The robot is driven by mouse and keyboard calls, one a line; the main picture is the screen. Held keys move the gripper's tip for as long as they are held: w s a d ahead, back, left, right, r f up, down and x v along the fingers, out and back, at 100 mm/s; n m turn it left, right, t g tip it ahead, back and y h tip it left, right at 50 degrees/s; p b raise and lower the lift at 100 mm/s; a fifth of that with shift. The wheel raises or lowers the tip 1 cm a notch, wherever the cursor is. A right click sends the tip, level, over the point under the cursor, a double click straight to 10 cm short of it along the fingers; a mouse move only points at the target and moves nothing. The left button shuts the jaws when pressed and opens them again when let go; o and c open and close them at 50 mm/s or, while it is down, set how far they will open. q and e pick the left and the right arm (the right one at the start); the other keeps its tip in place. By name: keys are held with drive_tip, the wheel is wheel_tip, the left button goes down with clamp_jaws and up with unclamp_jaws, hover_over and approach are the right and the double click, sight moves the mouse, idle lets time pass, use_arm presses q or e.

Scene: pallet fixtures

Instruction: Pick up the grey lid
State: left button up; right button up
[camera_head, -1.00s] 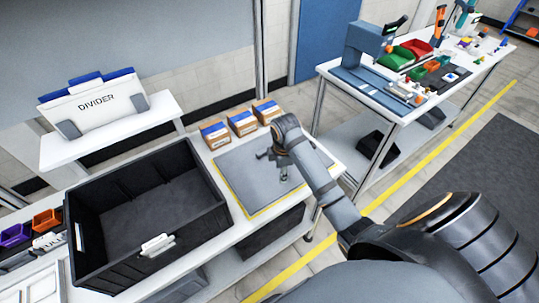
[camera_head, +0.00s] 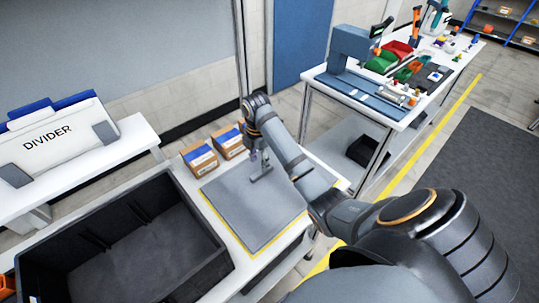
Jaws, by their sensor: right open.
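The grey lid (camera_head: 244,212) is a flat panel lying on the white table inside a yellow outline, right of the black crate. My right gripper (camera_head: 260,174) is over the lid's far part, near its back edge, pointing down. It is open with nothing between its fingers. I cannot tell whether its tips touch the lid. My right forearm covers the lid's far right side. My left gripper is out of view.
The empty black crate (camera_head: 201,245) stands left of the lid. Cardboard boxes (camera_head: 199,159) with blue labels stand behind the lid, close to my right gripper. A white divider board (camera_head: 62,142) stands on a shelf at left. A second workbench (camera_head: 352,96) is at back right.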

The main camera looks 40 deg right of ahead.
sight(270, 183)
drive_tip(key=shift+f, duration=0.25)
drive_tip(key=shift+s+d+f+b, duration=0.15)
drive_tip(key=shift+f+b, duration=0.4)
drive_tip(key=shift+b, duration=0.2)
drive_tip(key=shift+s+d+f+b, duration=0.15)
drive_tip(key=shift+f+b, duration=0.45)
drive_tip(key=shift+f, duration=0.1)
wheel_tip(270, 183, down, 2)
drive_tip(key=shift+f+p, duration=0.1)
drive_tip(key=shift+p, duration=0.35)
drive_tip(key=c, duration=0.4)
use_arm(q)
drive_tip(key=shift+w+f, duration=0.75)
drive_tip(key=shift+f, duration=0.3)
use_arm(e)
clamp_jaws()
